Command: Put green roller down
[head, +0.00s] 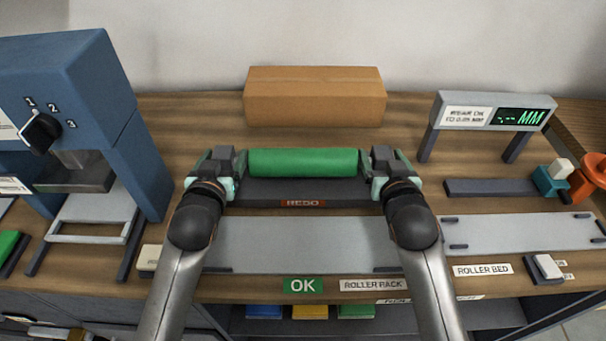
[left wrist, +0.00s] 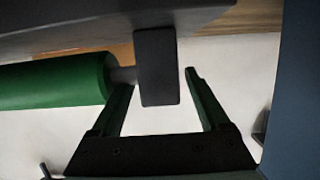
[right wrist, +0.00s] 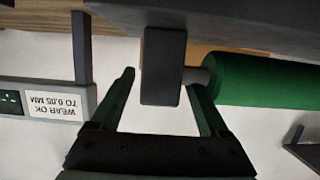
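The green roller (head: 303,162) lies level across the dark REDO stand (head: 262,190), in front of the cardboard box. Its ends show in the left wrist view (left wrist: 55,80) and the right wrist view (right wrist: 262,80), each with a short grey shaft meeting a dark upright block. My left gripper (head: 228,172) is at the roller's left end and my right gripper (head: 378,172) at its right end. In both wrist views the fingers stand apart on either side of the dark block, with gaps showing. Whether a finger touches the shaft is unclear.
A cardboard box (head: 314,97) stands behind. A blue machine (head: 80,110) is at left, a gauge display (head: 494,112) at right. A grey plate (head: 300,245) lies in front, with the roller bed (head: 500,235) at right. Coloured bins (head: 310,312) sit below the counter.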

